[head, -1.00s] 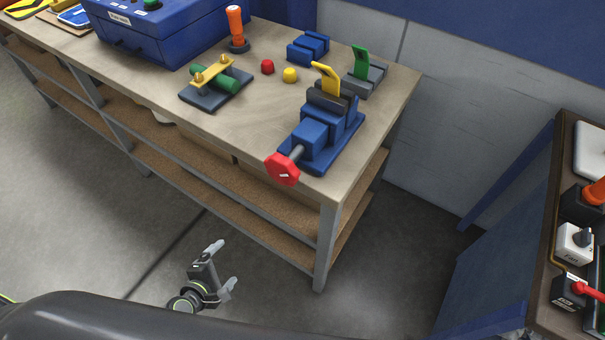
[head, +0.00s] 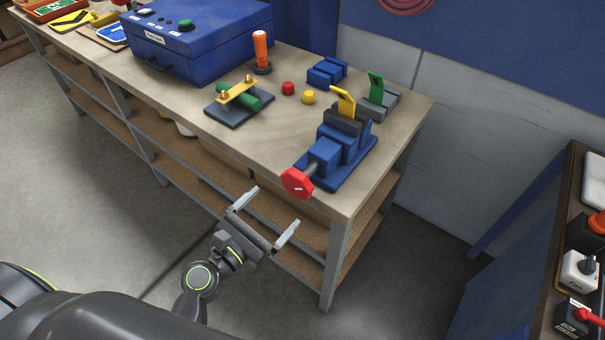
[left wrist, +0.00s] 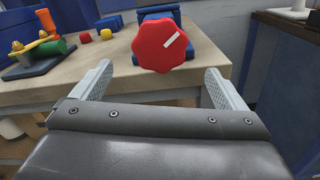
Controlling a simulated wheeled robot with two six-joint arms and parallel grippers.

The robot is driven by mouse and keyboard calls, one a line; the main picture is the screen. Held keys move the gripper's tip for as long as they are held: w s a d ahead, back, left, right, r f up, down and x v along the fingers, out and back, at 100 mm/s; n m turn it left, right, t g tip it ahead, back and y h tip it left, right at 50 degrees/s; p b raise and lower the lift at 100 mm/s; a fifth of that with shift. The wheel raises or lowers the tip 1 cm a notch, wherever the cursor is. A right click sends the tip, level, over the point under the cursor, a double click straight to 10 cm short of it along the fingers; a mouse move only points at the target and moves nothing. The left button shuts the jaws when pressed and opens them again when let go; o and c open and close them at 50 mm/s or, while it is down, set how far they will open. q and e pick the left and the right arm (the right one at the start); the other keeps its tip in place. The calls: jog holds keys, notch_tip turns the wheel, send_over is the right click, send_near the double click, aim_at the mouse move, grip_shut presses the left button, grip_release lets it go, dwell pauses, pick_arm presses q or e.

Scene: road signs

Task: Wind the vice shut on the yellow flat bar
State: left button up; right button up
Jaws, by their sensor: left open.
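The blue vice (head: 345,160) stands at the near right corner of the workbench. Its red knob (head: 297,183), on a grey shaft, faces the bench's front edge. The yellow flat bar (head: 343,101) stands upright and slightly tilted at the vice's dark jaws; I cannot tell whether the jaws touch it. My left gripper (head: 267,218) is open and empty, in front of the bench, lower than the knob and short of it. In the left wrist view the red knob (left wrist: 162,46), with a white mark, lies ahead between and beyond the fingers (left wrist: 155,85). My right gripper is not in view.
On the workbench (head: 190,123) are a green cylinder under a yellow clamp (head: 238,97), red (head: 288,88) and yellow (head: 309,97) buttons, a grey holder with a green bar (head: 376,88) and a blue box (head: 200,40). Another bench with switches (head: 578,270) stands right.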

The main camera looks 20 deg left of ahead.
aim_at(302, 180)
pick_arm(q)
jog(key=p+x, duration=0.2)
jog(key=x, duration=0.9)
jog(key=shift+w+d, duration=0.1)
jog(key=shift+w, duration=0.2)
jog(key=c, duration=1)
jog(key=shift+o, duration=0.2)
jog(key=shift+f, duration=0.1)
